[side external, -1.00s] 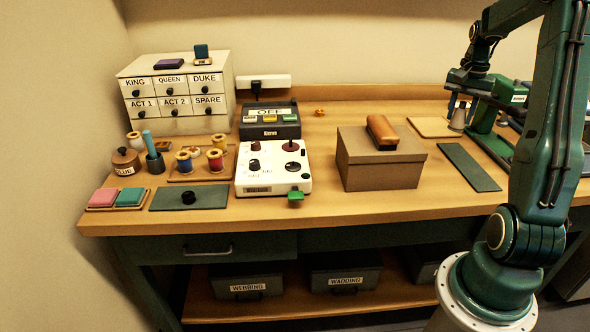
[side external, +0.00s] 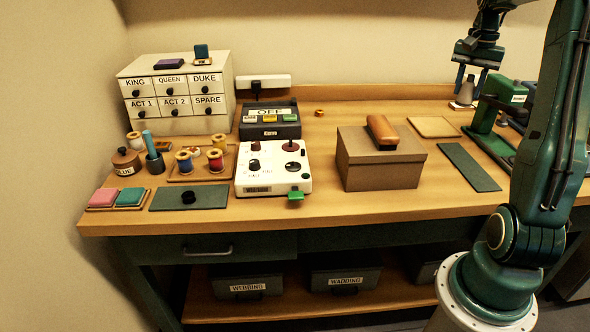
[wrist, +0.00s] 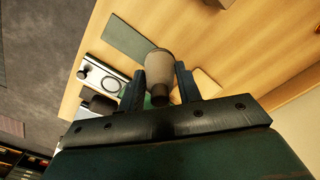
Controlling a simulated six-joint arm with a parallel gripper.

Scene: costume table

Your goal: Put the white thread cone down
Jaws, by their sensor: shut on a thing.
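My gripper (side external: 470,84) is shut on the white thread cone (side external: 465,96) and holds it above the far right of the table.
A tan square board (side external: 434,127) lies bare left of the cone. A dark green mat (side external: 468,167) lies in front, empty. A brown box (side external: 378,167) bears a brown roll (side external: 381,130). A small brass-coloured piece (side external: 320,113) lies on bare table at the back.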

